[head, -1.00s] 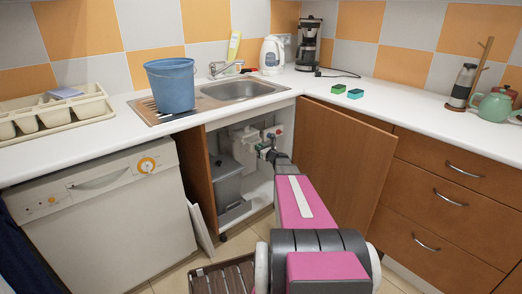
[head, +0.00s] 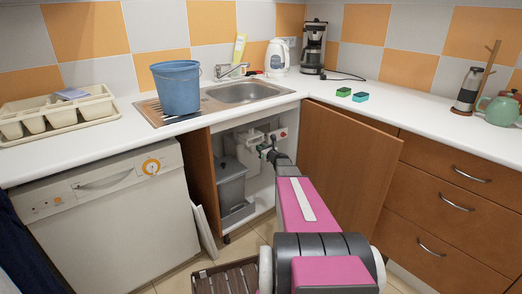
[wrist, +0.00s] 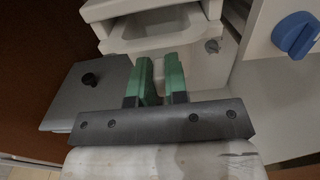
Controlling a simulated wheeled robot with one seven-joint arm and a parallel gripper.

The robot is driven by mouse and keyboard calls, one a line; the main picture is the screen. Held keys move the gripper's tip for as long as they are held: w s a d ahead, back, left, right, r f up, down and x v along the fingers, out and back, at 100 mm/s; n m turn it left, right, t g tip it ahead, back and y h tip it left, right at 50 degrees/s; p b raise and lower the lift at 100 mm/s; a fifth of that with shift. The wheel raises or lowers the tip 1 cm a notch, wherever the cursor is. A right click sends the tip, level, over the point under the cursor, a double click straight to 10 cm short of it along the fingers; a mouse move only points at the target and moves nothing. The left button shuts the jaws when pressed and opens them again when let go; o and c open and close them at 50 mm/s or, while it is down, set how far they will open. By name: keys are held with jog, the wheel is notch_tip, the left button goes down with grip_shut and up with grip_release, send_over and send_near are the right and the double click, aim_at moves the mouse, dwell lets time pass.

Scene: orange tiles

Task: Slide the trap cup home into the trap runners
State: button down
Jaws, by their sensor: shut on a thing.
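The trap cup (wrist: 188,58), a pale open-topped box, is in front of my gripper (wrist: 160,65) in the wrist view. The trap runners appear as pale ledges (wrist: 100,10) at the top of the wrist view, close around the cup's far end. How far the cup sits within them I cannot tell. In the head view my gripper (head: 266,152) is inside the open sink cabinet, with the pale trap parts (head: 250,139) just beyond; the cup is too small to make out there.
A blue knob (wrist: 296,35) is at the right. The open cabinet door (head: 340,165) stands right of my arm. A blue bucket (head: 176,88) is by the sink.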

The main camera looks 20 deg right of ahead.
jog(key=c, duration=1.1)
grip_release()
jog(key=shift+o, duration=0.2)
jog(key=v, duration=1.1)
jog(key=s+a+f+n+g+y, duration=0.1)
jog(key=s+a+n+g, duration=0.45)
jog(key=a+n, duration=0.45)
jog(key=s+a+f+n+g+y, duration=0.2)
jog(key=s+a+n+g, duration=0.4)
jog(key=a, duration=0.6)
jog(key=s+a+n+g+h, duration=0.3)
jog(key=s+n+h, duration=0.6)
jog(key=s+n, duration=0.7)
jog(key=shift+s+a+f+g, duration=0.25)
jog(key=shift+s+g, duration=0.35)
jog(key=shift+g, duration=0.65)
